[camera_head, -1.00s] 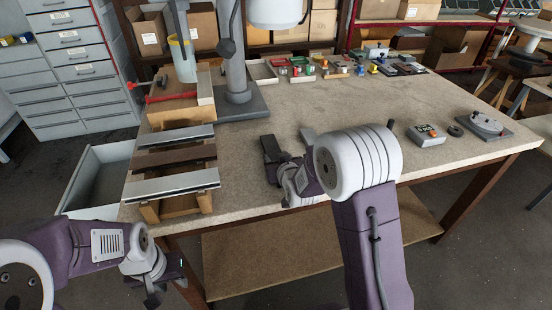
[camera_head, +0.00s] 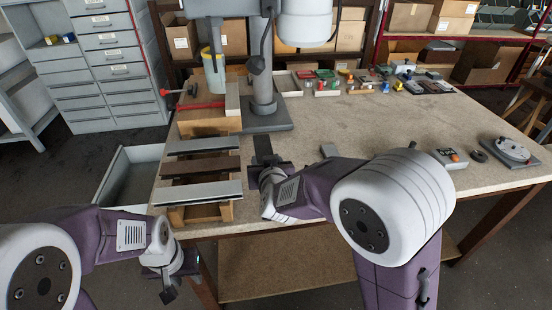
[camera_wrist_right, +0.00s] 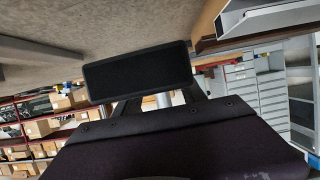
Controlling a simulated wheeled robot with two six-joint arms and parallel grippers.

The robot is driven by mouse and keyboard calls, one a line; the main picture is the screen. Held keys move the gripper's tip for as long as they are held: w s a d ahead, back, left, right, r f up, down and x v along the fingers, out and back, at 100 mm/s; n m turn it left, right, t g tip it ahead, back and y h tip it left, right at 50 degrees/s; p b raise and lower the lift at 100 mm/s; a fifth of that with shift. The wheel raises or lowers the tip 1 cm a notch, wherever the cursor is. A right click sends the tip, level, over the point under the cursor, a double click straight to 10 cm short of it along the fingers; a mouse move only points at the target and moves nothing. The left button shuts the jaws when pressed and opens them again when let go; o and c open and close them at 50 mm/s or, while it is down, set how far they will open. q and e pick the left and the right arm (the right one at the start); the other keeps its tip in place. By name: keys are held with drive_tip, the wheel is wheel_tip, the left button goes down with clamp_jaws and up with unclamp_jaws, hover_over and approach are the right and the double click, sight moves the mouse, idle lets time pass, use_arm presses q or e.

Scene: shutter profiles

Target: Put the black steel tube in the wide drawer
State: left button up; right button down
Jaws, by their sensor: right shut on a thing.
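The black steel tube (camera_head: 263,148) shows as a dark upright piece at my right gripper (camera_head: 268,169), over the bench. In the right wrist view the tube (camera_wrist_right: 138,72) shows as a black rectangular face held in front of the gripper, which is shut on it. The rest of its length is hidden. The wide drawer (camera_head: 110,189) stands pulled out at the left end of the bench, left of the profiles, and its visible inside looks empty. My left gripper (camera_head: 180,277) is low at the front left, in front of the drawer and bench, with fingers apart and empty.
Two silver profiles and a brown one (camera_head: 200,167) lie across wooden supports (camera_head: 190,214) close left of my right gripper. A grey column stand (camera_head: 268,118) is behind. A grey drawer cabinet (camera_head: 115,70) stands at the back left.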

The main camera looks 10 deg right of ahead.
wheel_tip(320, 180, up, 8)
drive_tip(key=p, duration=0.7)
drive_tip(key=shift+f, duration=0.25)
wheel_tip(320, 180, down, 9)
drive_tip(key=b, duration=0.8)
drive_tip(key=shift+r, duration=0.15)
drive_tip(key=w+d+f, duration=0.1)
drive_tip(key=d, duration=0.2)
drive_tip(key=w+d+f+b, duration=0.1)
drive_tip(key=w+d+f, duration=0.1)
drive_tip(key=d, duration=0.1)
drive_tip(key=w+d+f+b, duration=0.1)
drive_tip(key=d, duration=0.2)
drive_tip(key=shift+w+f, duration=0.25)
drive_tip(key=shift+f, duration=0.05)
wheel_tip(320, 180, up, 10)
drive_tip(key=p, duration=0.9)
drive_tip(key=shift+p, duration=0.35)
